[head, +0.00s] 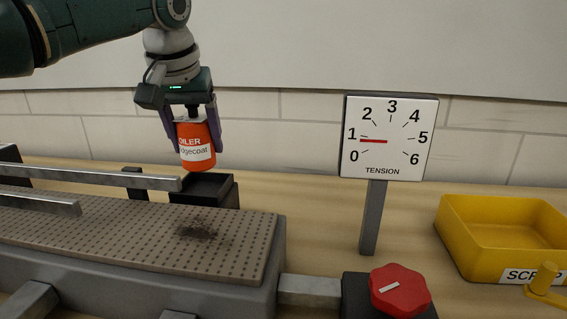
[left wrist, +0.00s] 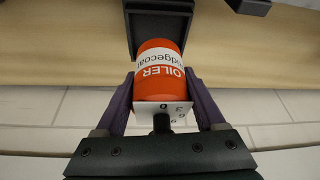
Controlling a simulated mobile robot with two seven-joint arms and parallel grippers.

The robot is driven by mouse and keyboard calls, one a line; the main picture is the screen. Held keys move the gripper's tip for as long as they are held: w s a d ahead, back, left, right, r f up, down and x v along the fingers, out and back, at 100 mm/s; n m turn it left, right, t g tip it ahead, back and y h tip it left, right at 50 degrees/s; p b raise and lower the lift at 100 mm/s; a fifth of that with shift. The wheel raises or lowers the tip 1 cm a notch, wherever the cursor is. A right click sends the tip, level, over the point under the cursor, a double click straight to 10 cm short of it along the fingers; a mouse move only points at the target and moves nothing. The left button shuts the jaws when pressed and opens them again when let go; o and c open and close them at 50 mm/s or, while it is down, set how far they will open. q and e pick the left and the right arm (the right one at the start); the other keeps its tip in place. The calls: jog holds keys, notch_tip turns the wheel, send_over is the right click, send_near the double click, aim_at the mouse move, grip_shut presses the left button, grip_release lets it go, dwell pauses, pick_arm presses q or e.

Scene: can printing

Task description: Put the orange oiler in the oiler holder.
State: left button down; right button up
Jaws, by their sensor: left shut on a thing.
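The orange oiler (head: 196,144), with a white label band, is held by my left gripper (head: 192,130), whose purple fingers close on its sides. It hangs slightly tilted above the black, open-topped oiler holder (head: 204,191), clear of it as far as the head view shows. In the left wrist view the oiler (left wrist: 160,72) sits between the fingers (left wrist: 162,100), and the dark holder (left wrist: 160,22) shows just beyond its far end. The holder's inside is only partly visible. My right gripper is not in view.
A perforated conveyor plate (head: 130,235) with a dark stain lies in front of the holder, with metal rails (head: 90,175) at left. A tension gauge (head: 388,137) stands right of it, behind a red knob (head: 400,290). A yellow scrap tray (head: 480,255) is at far right.

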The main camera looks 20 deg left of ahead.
aim_at(199, 163)
pick_arm(q)
jog(key=shift+w+f+b, duration=0.1)
jog(key=shift+f+b, duration=0.25)
jog(key=shift+f, duration=2.15)
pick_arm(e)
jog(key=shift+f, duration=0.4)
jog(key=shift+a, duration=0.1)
pick_arm(q)
jog(key=shift+f, duration=0.1)
grip_release()
jog(key=shift+r, duration=0.35)
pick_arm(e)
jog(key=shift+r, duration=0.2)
pick_arm(q)
jog(key=p+v, duration=0.3)
jog(key=v, duration=0.8)
jog(key=shift+s+d+r, duration=0.15)
jog(key=shift+s+r, duration=0.05)
jog(key=shift+s, duration=0.1)
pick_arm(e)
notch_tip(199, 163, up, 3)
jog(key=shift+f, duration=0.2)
